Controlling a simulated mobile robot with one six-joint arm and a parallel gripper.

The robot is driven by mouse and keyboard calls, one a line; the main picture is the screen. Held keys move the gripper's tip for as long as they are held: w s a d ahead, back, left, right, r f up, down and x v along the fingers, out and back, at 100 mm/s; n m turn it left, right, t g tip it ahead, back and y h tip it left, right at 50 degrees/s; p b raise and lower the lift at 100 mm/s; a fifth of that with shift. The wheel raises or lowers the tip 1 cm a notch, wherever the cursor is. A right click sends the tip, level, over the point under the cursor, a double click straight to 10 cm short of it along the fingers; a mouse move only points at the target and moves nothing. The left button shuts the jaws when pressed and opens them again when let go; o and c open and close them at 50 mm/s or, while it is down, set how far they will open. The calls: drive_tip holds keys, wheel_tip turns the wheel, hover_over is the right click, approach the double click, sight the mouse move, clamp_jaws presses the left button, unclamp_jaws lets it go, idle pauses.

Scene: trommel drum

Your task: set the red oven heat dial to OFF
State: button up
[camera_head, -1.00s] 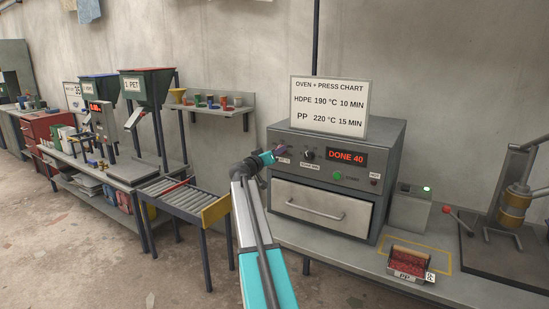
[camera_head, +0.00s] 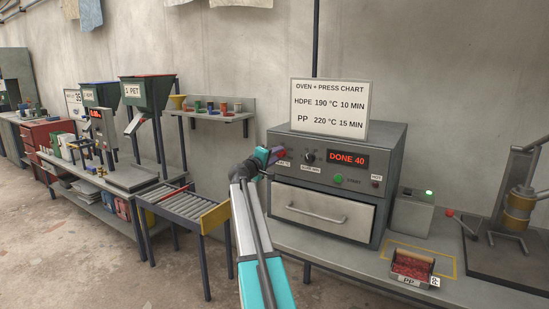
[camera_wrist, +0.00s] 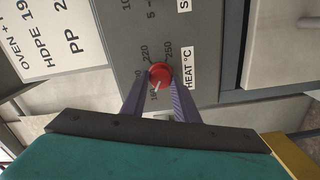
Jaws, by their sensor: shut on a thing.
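The red heat dial (camera_wrist: 159,75) is on the grey oven front panel, above the HEAT °C label (camera_wrist: 187,68) as the panel reads. In the wrist view its pale pointer line is aimed down and slightly left, towards a partly hidden number at the low end of the scale. My gripper (camera_wrist: 158,88) has its two purple fingers on either side of the dial, shut on it. An OFF mark is not readable.
The oven display (camera_head: 347,159) reads DONE 40. A dark second dial (camera_head: 309,156) and a green button (camera_head: 338,179) are to the right. The chart sign (camera_head: 329,108) stands on the oven. A roller conveyor (camera_head: 186,204) is at the left.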

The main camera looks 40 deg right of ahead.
drive_tip(key=n, duration=0.2)
drive_tip(key=n+p, duration=0.1)
drive_tip(key=n, duration=0.3)
drive_tip(key=shift+s+d+r+p, duration=0.15)
drive_tip(key=shift+s+d+p, duration=0.1)
drive_tip(key=shift+p, duration=0.15)
drive_tip(key=n+p, duration=0.1)
drive_tip(key=n, duration=0.2)
drive_tip(key=shift+n+p, duration=0.95)
drive_tip(key=shift+n, duration=0.45)
drive_tip(key=shift+f, duration=0.2)
drive_tip(key=o, duration=1.1)
drive_tip(key=shift+c, duration=0.2)
drive_tip(key=shift+a+f, duration=0.1)
drive_tip(key=shift+w, duration=0.1)
